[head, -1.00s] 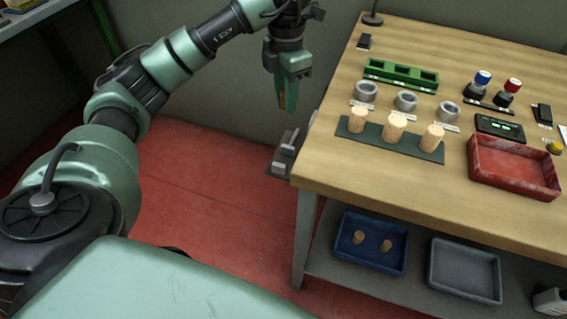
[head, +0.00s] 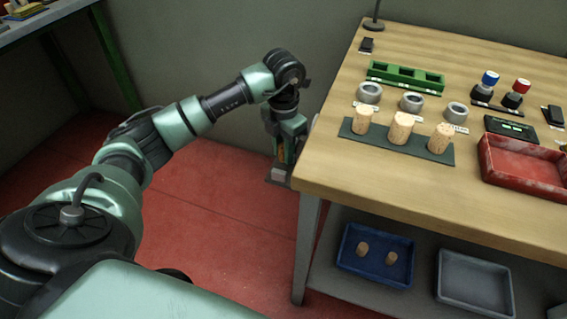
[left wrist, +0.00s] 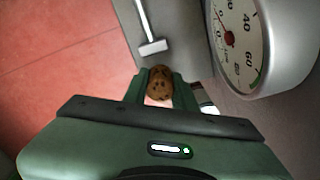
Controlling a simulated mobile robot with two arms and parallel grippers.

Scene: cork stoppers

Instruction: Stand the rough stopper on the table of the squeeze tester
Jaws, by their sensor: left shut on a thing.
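The rough stopper, brown with dark pits, shows end-on in the left wrist view (left wrist: 160,83). My left gripper (left wrist: 159,88) is shut on it. In the head view the left gripper (head: 284,153) points down beside the bench's left end, with a sliver of the stopper (head: 281,154) between its fingers. The squeeze tester is mostly hidden behind the gripper; a grey part (head: 278,174) shows just below. In the left wrist view its round dial (left wrist: 236,40) is at upper right and a pale bar with a block end (left wrist: 152,47) lies beyond the stopper. I cannot tell whether the stopper touches the tester.
On the wooden bench (head: 380,185), three pale stoppers stand on a dark green strip (head: 437,150), in front of grey rings. A red tray (head: 525,165) is at right.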

